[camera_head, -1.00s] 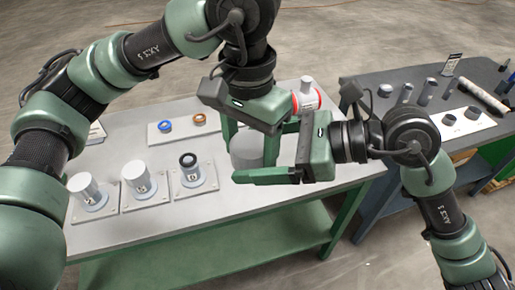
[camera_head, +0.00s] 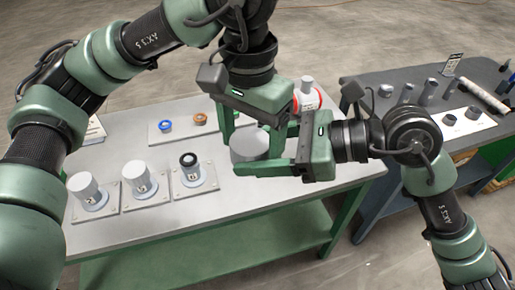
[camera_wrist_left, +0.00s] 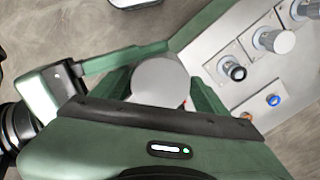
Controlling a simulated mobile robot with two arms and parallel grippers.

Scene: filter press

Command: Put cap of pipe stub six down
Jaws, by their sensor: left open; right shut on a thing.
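A grey round cap (camera_head: 250,146) is held above the near side of the light table, right of the stubs. My right gripper (camera_head: 243,153) is shut on it from the right. My left gripper (camera_head: 252,136) is open, its fingers on either side of the cap from above. In the left wrist view the cap (camera_wrist_left: 160,80) lies between the left fingers, seemingly with clearance. An uncapped pipe stub with a dark ring (camera_head: 188,160) stands on a plate, left of the cap. Its number is too small to read surely. The far right finger is partly hidden.
Two stubs with grey caps, (camera_head: 84,186) and (camera_head: 136,175), stand further left. A blue ring (camera_head: 165,126) and an orange ring (camera_head: 199,118) lie on a pale board behind. A red-and-white container (camera_head: 308,102) stands behind my grippers. A dark table (camera_head: 400,120) is at right.

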